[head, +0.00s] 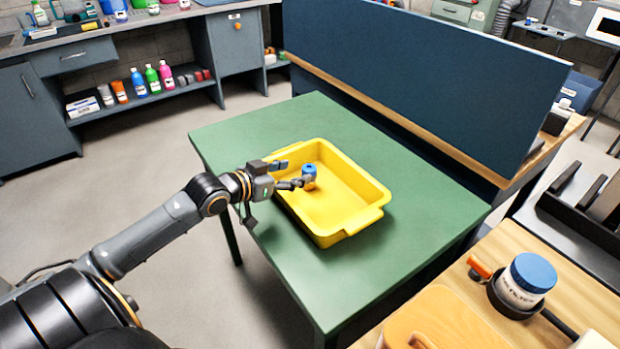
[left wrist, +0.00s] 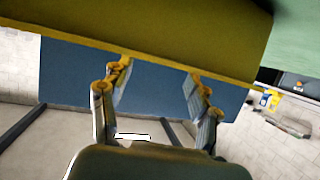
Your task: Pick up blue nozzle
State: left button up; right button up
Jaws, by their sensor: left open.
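A small blue nozzle (head: 309,170) with a tan lower part stands inside the yellow tray (head: 366,214) on the green table, near the tray's left side. My left gripper (head: 296,174) reaches over the tray's left wall, open, with its fingertips close to the nozzle. I cannot tell whether the nozzle is between the fingers or just beyond them. In the left wrist view the two fingers (left wrist: 157,80) are spread apart, with a blue flat area behind them. The nozzle cannot be made out there for certain. My right gripper is not in view.
The green table (head: 270,120) has free room around the tray. A tall blue partition (head: 430,75) stands behind it. A wooden bench at lower right holds a blue-lidded jar (head: 525,285). Shelves with bottles (head: 152,78) are at the far left.

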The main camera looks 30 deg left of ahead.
aim_at(309, 167)
pick_arm(q)
jog(key=shift+x, duration=3.5)
jog(key=c, duration=1.3)
grip_shut()
jog(key=shift+r, duration=0.1)
